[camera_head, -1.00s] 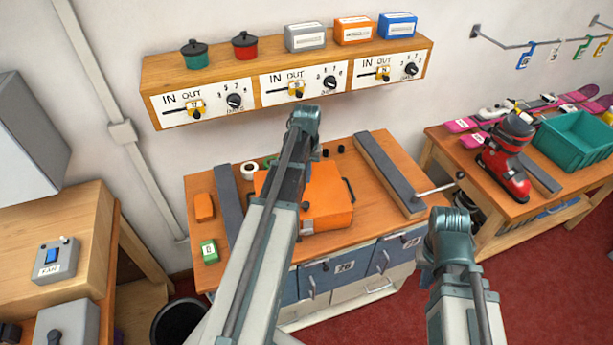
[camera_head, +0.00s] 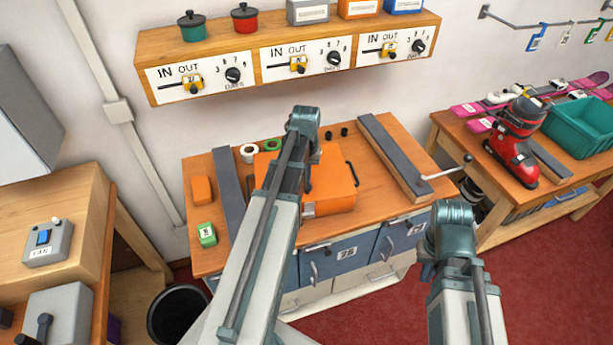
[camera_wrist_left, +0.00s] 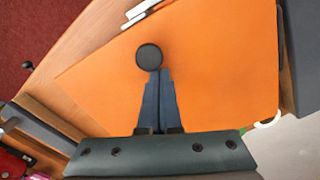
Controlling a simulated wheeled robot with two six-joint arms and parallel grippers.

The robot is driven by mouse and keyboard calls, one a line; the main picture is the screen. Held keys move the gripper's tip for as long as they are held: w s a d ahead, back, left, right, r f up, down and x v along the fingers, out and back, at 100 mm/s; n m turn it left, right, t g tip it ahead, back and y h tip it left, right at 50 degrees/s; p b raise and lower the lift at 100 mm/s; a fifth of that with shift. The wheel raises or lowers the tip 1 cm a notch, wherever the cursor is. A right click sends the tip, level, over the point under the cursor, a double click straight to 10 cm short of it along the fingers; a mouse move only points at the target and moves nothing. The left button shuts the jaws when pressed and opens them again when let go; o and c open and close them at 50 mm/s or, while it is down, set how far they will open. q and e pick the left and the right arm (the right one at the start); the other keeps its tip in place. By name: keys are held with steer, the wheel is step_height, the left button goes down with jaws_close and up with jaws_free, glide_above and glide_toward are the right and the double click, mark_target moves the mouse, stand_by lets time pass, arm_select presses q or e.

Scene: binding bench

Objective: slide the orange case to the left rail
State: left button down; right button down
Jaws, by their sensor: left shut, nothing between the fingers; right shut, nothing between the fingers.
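The orange case (camera_head: 335,185) lies on the bench between the left rail (camera_head: 228,190) and the right rail (camera_head: 392,160). Bench top shows between the case and left rail at the back; my left arm hides the front of that gap. In the left wrist view the case (camera_wrist_left: 220,70) fills the middle, with the left rail (camera_wrist_left: 305,45) close along its right side. My left gripper (camera_wrist_left: 157,75) is shut and empty over the case top, its tips at a round black knob (camera_wrist_left: 148,57). I cannot tell whether they touch. My right gripper is hidden; only its arm shows.
Tape rolls (camera_head: 250,153) stand behind the case. An orange block (camera_head: 202,190) and a green box (camera_head: 207,234) sit left of the left rail. A lever (camera_head: 450,170) sticks out by the right rail. A shelf (camera_head: 290,65) hangs above.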

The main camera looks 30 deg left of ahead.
arm_select(q)
steer(key=shift+s+d, duration=0.25)
steer(key=shift+s, duration=0.35)
steer(key=shift+s+d, duration=0.2)
steer(key=shift+s, duration=0.4)
steer(key=shift+w, duration=0.1)
steer(key=shift+w+a, duration=0.1)
steer(key=shift+w, duration=0.1)
steer(key=shift+w+a, duration=0.1)
steer(key=shift+w, duration=0.15)
steer(key=w, duration=0.1)
steer(key=w+a, duration=0.1)
steer(key=w, duration=0.1)
steer(key=shift+w+a, duration=0.1)
steer(key=shift+w, duration=0.2)
step_height(320, 180, up, 10)
steer(key=p, duration=1)
steer(key=shift+s, duration=0.35)
